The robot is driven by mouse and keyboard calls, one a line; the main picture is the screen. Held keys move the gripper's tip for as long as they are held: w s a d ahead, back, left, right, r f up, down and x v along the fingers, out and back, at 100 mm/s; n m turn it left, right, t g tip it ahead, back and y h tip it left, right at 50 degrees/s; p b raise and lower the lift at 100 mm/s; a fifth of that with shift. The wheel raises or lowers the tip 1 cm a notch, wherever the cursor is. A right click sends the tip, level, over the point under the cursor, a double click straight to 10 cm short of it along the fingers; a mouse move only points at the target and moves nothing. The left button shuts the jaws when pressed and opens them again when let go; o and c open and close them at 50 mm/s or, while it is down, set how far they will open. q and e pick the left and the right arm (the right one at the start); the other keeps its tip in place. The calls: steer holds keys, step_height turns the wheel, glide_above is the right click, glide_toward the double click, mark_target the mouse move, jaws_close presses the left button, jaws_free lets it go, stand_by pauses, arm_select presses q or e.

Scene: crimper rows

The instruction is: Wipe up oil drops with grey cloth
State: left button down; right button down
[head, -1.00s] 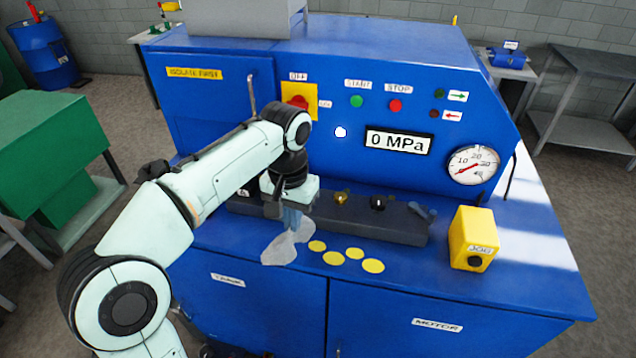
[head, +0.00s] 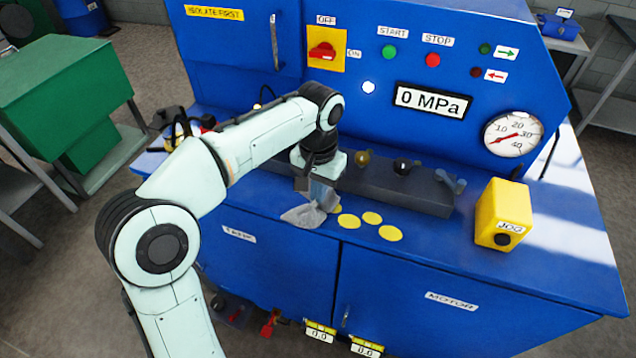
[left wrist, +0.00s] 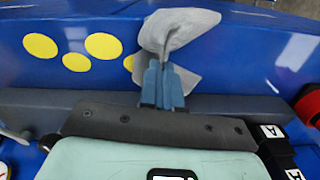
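My left gripper (head: 322,192) points down over the front ledge of the blue machine. It is shut on the grey cloth (head: 308,214). In the left wrist view its fingers (left wrist: 162,82) are close together, with the grey cloth (left wrist: 178,35) bunched and hanging at their tips. Several flat yellow oil drops (head: 372,218) lie on the blue ledge just right of the cloth. In the left wrist view the oil drops (left wrist: 104,45) lie left of the cloth, and the cloth partly covers the nearest one. Whether the cloth presses on the ledge is unclear. My right gripper is out of view.
A dark valve bar (head: 425,189) with knobs runs behind the drops. A yellow JOG box (head: 503,212) stands on the ledge to the right. The machine's panel with a red switch (head: 322,50) and a gauge (head: 513,134) rises behind. The ledge between drops and box is clear.

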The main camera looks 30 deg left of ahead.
mark_target(318, 208)
arm_select(q)
steer(key=shift+s+f, duration=0.1)
steer(key=shift+f, duration=0.3)
steer(key=c, duration=1.5)
jaws_free()
steer(key=o, duration=1.2)
steer(key=shift+f+b, duration=0.55)
steer(key=shift+f, duration=0.5)
jaws_close()
